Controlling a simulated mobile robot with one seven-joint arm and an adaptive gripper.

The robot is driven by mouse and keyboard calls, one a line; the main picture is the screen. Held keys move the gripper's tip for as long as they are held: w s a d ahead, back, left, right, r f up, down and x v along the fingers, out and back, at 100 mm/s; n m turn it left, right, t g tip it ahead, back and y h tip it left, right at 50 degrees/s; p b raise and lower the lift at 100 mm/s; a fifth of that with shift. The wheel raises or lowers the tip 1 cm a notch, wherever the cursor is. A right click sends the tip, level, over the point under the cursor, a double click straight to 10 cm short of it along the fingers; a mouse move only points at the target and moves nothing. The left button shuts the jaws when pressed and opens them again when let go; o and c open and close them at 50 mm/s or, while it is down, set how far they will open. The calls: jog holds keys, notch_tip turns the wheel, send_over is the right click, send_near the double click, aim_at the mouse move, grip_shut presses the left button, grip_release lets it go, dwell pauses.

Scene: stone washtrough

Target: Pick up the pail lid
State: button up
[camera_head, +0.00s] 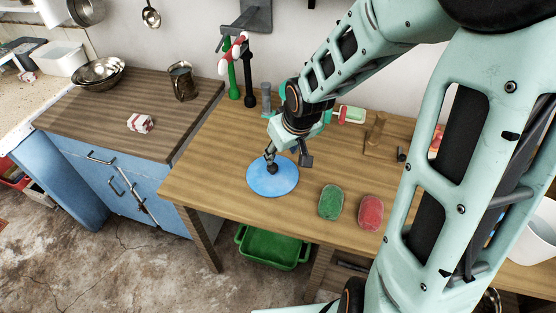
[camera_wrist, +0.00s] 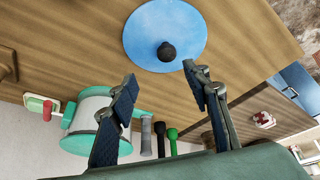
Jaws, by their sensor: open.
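The pail lid (camera_head: 261,180) is a flat, round blue disc with a small black knob in its middle. It lies on the wooden table near the left front edge. The lid also shows in the wrist view (camera_wrist: 183,24), with its knob (camera_wrist: 167,52) beyond the fingertips. My gripper (camera_head: 271,162) is over the lid, pointing down close to the knob and partly covering it. In the wrist view my gripper (camera_wrist: 160,74) is open, its dark fingers spread and nothing between them.
A green block (camera_head: 331,202) and a red block (camera_head: 370,213) lie right of the lid. In the wrist view a white and teal cylinder (camera_wrist: 92,112) stands behind the left finger. A green crate (camera_head: 270,249) is underneath.

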aim_at(273, 166)
jog(key=shift+m, duration=0.3)
jog(key=f, duration=0.1)
jog(key=a+f+b, duration=0.1)
jog(key=f, duration=0.1)
jog(key=w+f+b, duration=0.1)
jog(key=f, duration=0.1)
jog(key=shift+a, duration=0.35)
jog(key=shift+b+x, duration=1)
jog(key=shift+x, duration=1.9)
jog(key=shift+w+r, duration=0.1)
jog(key=shift+w, duration=0.05)
grip_shut()
